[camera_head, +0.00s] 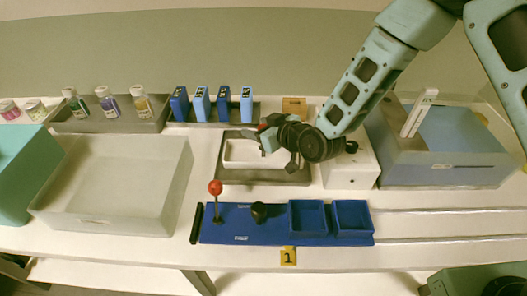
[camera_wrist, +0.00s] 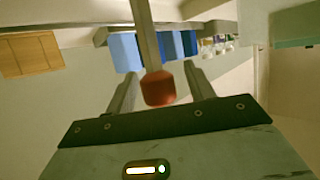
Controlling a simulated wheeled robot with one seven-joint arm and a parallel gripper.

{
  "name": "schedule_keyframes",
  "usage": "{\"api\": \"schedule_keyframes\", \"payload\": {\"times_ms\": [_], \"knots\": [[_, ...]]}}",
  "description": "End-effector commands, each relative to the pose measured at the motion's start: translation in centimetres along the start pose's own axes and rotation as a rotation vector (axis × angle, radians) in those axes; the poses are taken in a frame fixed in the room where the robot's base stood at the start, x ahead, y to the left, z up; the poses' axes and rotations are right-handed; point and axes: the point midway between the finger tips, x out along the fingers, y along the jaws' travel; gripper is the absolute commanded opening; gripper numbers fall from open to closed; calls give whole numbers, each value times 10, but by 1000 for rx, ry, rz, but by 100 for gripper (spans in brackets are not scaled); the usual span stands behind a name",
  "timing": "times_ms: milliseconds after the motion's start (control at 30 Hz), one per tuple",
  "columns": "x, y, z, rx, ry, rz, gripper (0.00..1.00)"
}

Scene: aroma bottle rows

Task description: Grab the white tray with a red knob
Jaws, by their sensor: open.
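A white tray (camera_head: 240,153) lies in a shallow grey holder (camera_head: 262,177) at the middle of the table, partly hidden by my gripper. My gripper (camera_head: 268,141) is over the tray's right part, with its jaws apart. A bit of red shows beside it in the head view (camera_head: 262,127). In the wrist view a red knob (camera_wrist: 158,89) appears between the two open fingers of my gripper (camera_wrist: 160,76), with a grey bar running up from it. I cannot tell whether the fingers touch the knob.
A blue board (camera_head: 270,232) with a red-topped lever (camera_head: 215,188) is in front. Blue boxes (camera_head: 201,103) and bottles (camera_head: 106,102) stand behind. A clear bin (camera_head: 112,190) is left, a white box (camera_head: 348,174) and a grey bin (camera_head: 440,174) right.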

Motion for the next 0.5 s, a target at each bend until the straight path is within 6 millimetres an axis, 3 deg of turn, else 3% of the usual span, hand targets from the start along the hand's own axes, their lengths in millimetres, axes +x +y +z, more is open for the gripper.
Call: {"api": "schedule_keyframes", "payload": {"times_ms": [67, 233, 500], "knots": [[0, 0, 0, 0, 0, 0, 48], [0, 0, 0, 0, 0, 0, 1], [0, 0, -1, 0, 1, 0, 0]]}}
